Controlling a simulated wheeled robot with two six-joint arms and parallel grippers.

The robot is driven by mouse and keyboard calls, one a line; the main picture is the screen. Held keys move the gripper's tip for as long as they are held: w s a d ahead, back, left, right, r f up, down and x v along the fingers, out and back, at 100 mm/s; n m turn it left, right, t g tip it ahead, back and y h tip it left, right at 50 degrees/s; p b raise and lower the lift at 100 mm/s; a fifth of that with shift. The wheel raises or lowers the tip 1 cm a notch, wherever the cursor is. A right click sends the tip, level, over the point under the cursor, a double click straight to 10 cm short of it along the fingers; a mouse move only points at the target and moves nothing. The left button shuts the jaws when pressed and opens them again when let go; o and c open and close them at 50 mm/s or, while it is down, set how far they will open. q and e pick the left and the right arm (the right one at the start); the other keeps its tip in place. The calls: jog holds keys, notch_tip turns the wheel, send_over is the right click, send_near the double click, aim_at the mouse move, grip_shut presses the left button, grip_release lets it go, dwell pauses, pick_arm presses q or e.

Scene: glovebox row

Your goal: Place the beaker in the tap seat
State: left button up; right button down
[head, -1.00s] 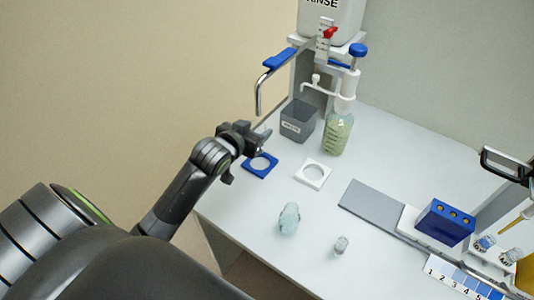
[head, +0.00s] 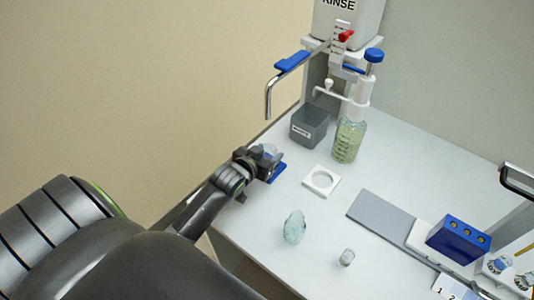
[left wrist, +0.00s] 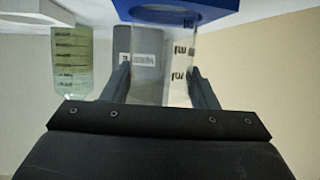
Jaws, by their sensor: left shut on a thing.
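My left gripper (head: 268,158) is shut on a clear beaker (head: 270,150) with black markings. The beaker (left wrist: 180,70) shows between the two fingers in the left wrist view. The blue tap seat (head: 277,173) lies on the bench, partly hidden by the gripper. In the left wrist view, which looks upside down, the blue seat (left wrist: 150,14) is at the top edge and meets the beaker's base end. I cannot tell whether the base is in the ring or just above it. The tap (head: 268,95) with its blue lever hangs above, off the rinse tank (head: 348,18). My right gripper is not in view.
A grey waste bin (head: 309,126) and a dispenser bottle (head: 349,140) stand behind the seat. A white ring seat (head: 321,181) lies to its right. A pale glassy item (head: 294,227) and a small vial (head: 347,257) stand nearer. A blue rack (head: 458,239) is at right.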

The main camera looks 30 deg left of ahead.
pick_arm(q)
jog(key=shift+f, duration=0.1)
jog(key=o, duration=0.9)
jog(key=shift+o, duration=0.2)
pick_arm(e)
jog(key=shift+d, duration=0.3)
pick_arm(q)
jog(key=shift+s+r, duration=0.15)
jog(key=shift+r, duration=0.1)
jog(key=v, duration=1.1)
jog(key=shift+s+r, duration=0.2)
jog(key=shift+s, duration=0.05)
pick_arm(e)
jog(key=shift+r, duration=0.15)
pick_arm(q)
jog(key=shift+f, duration=0.1)
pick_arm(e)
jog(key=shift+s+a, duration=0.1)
